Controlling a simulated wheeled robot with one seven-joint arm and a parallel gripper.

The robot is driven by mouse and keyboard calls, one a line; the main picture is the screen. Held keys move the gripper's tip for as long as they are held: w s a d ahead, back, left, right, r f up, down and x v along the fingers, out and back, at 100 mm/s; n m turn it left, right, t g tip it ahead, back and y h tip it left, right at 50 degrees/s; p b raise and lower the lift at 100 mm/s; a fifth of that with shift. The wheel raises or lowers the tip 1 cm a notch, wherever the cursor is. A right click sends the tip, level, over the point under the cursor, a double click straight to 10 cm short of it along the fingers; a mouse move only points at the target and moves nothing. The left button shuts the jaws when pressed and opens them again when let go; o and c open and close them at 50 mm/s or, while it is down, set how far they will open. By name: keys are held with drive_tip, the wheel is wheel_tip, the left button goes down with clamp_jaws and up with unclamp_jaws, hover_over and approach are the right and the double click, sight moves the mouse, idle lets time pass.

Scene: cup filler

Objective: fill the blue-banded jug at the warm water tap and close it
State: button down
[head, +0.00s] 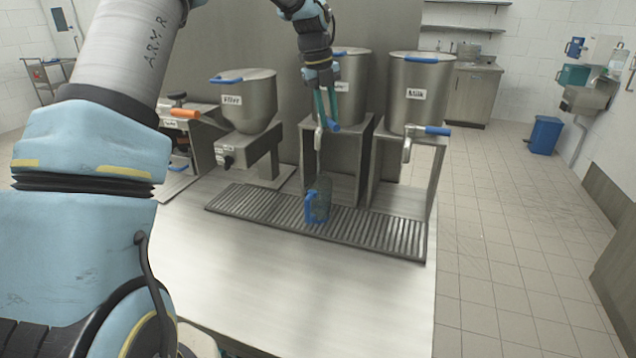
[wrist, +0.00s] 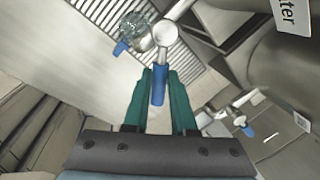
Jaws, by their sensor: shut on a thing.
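My gripper (head: 326,108) is at the tap of the middle steel dispenser (head: 352,85), shut on the tap's blue handle (wrist: 158,88), with a green finger on each side of it. In the wrist view the dispenser's label ends in "ter"; the rest is cut off. The clear jug (head: 320,197) stands upright on the drip tray below this tap, its blue handle facing the front. The jug also shows in the wrist view (wrist: 135,27), partly behind the tap's round body. I cannot tell whether water is flowing or how full the jug is.
The slotted drip tray (head: 385,237) runs along the steel counter (head: 260,270), whose front is bare. A "Milk" dispenser (head: 420,85) with a blue-handled tap stands at the right, a "Filler" hopper (head: 246,105) at the left. A blue bin (head: 545,135) stands on the floor at the right.

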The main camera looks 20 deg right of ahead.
idle(0.4)
drive_tip(key=shift+d+n, duration=0.45)
drive_tip(key=shift+n, duration=0.35)
drive_tip(key=shift+w+d+n+t, duration=0.1)
drive_tip(key=shift+d+n+t, duration=0.2)
drive_tip(key=shift+n, duration=0.6)
drive_tip(key=shift+d, duration=0.1)
drive_tip(key=shift+w+d+n, duration=0.15)
drive_tip(key=shift+d+n, duration=0.25)
drive_tip(key=shift+n, duration=0.7)
idle(1.7)
